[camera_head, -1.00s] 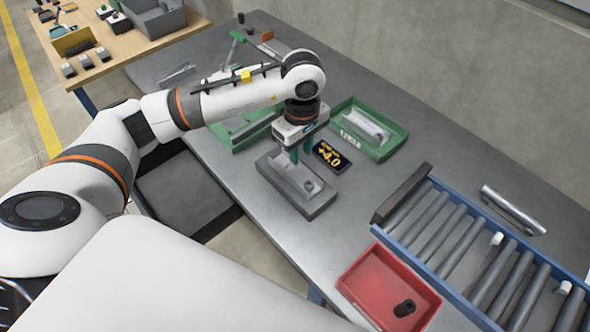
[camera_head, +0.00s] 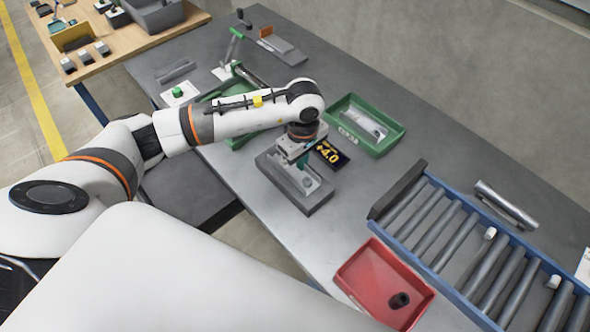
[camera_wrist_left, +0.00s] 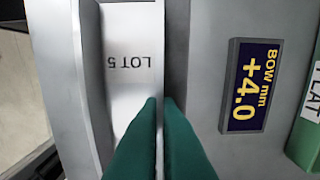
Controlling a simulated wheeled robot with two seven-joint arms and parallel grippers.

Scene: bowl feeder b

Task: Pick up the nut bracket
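The nut bracket (camera_head: 312,187), a light metal angle piece, lies in a grey block-like fixture (camera_head: 318,203) on the table. In the left wrist view its pale face (camera_wrist_left: 130,70) carries the print "LOT 5". My left gripper (camera_head: 302,161) is down at the bracket. In the left wrist view its teal fingers (camera_wrist_left: 161,98) are close together, one on each side of a thin upright wall of the bracket, and look shut on it. The bracket still sits in the fixture. The lower ends of the fingers are partly hidden. My right gripper is not in view.
A display (camera_head: 330,153) reading "BOW mm +4.0" lies just beside the fixture. A green tray (camera_head: 392,143) stands behind, another green tray (camera_head: 240,140) behind my arm. A red bin (camera_head: 350,270) and a roller conveyor (camera_head: 440,262) stand to the right.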

